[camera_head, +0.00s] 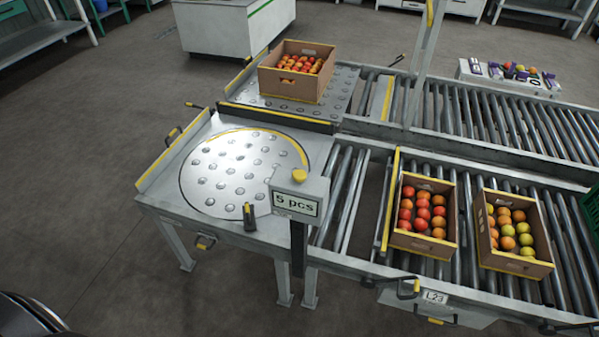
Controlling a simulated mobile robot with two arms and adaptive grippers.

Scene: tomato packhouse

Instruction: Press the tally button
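The tally button (299,175) is a yellow round cap on top of a grey post-mounted box (312,190). The box's display (295,204) reads "5 pcs". The box stands at the front edge of the conveyor, between the round ball-transfer plate (235,170) and the front rollers. Nothing touches the button, and its top is uncovered. Neither of my grippers shows in this view.
Cardboard crates of tomatoes, left (449,242) and right (514,267), sit on the front rollers; another (284,88) is on the rear ball table. A yellow-edged bar (390,200) stands beside the left crate. Small levers stick up along the edges. Floor at left is clear.

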